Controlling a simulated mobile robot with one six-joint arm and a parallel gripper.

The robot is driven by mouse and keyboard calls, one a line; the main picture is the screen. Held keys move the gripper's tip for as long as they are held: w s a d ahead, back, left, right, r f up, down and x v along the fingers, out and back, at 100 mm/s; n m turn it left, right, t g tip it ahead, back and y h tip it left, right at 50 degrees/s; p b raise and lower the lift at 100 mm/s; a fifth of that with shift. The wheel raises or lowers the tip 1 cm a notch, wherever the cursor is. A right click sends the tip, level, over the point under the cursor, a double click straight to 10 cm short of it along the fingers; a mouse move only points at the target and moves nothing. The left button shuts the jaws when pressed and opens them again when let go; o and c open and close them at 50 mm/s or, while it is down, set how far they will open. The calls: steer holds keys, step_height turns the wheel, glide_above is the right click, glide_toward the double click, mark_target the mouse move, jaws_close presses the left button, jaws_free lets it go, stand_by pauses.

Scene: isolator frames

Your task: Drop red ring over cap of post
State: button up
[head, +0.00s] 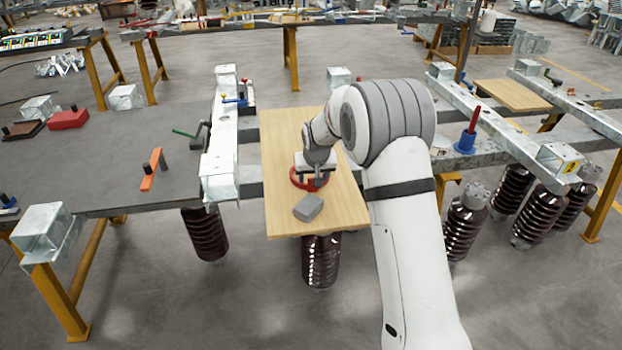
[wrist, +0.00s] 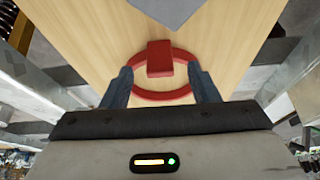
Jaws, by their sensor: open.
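The red ring (head: 295,180) lies flat on a light wooden board, partly hidden under my gripper (head: 316,174) in the head view. In the wrist view the ring (wrist: 160,60) shows a raised red block on its far side. My gripper (wrist: 162,82) is open and empty, its two dark fingers on either side of the ring; contact cannot be told. Several dark brown ribbed posts stand below frame level. One with a grey cap (head: 475,195) is right of my arm; another post (head: 322,262) is under the board, its top hidden.
A grey block (head: 308,207) lies on the wooden board (head: 285,140), in front of the ring; it also shows in the wrist view (wrist: 165,10). Galvanised beams (head: 220,150) flank the board. A grey table (head: 100,170) at left carries red and orange pieces. A blue-and-red tool (head: 468,135) stands at right.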

steer(key=shift+x, duration=1.55)
steer(key=shift+c, duration=0.3)
steer(key=c, duration=1)
